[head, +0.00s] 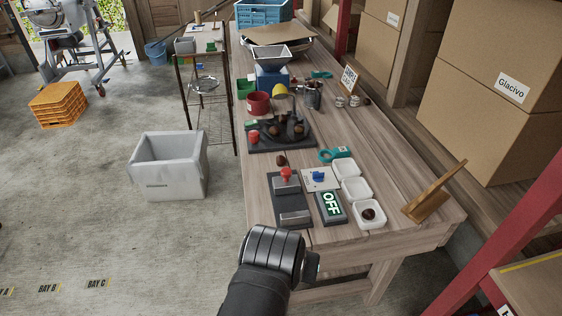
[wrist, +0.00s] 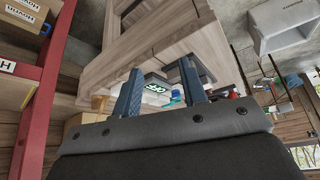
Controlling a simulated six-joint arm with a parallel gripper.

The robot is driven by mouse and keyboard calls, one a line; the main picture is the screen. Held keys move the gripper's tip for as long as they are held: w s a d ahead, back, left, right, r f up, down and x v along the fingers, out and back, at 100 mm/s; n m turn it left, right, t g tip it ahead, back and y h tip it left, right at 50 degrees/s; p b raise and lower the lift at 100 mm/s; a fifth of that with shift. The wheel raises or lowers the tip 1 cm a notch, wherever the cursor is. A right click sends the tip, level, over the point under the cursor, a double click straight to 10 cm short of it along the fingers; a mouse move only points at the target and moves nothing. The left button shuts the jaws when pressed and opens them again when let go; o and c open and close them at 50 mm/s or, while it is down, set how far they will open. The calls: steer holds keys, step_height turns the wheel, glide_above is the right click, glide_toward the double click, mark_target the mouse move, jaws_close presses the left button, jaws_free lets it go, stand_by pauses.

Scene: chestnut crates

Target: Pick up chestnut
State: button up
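A brown chestnut (head: 281,160) lies alone on the wooden table (head: 400,135), just behind a dark grey device with a red knob (head: 286,176). Another chestnut (head: 368,213) sits in the nearest white dish (head: 378,224). Several dark round things, seemingly chestnuts, are on a dark tray (head: 265,146) farther back. My gripper (wrist: 158,68) has its two blue fingers apart with nothing held between them. In the head view my black wrist is in front of the table's near edge, hiding most of the gripper. No chestnut can be made out in the wrist view.
An OFF sign (head: 331,206) stands between the device and the dishes; it also shows beyond my fingers in the wrist view (wrist: 157,89). A wooden stand (head: 432,193) is at the right.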

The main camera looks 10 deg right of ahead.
steer(key=shift+o, duration=0.2)
steer(key=o, duration=0.4)
steer(key=shift+o, duration=0.2)
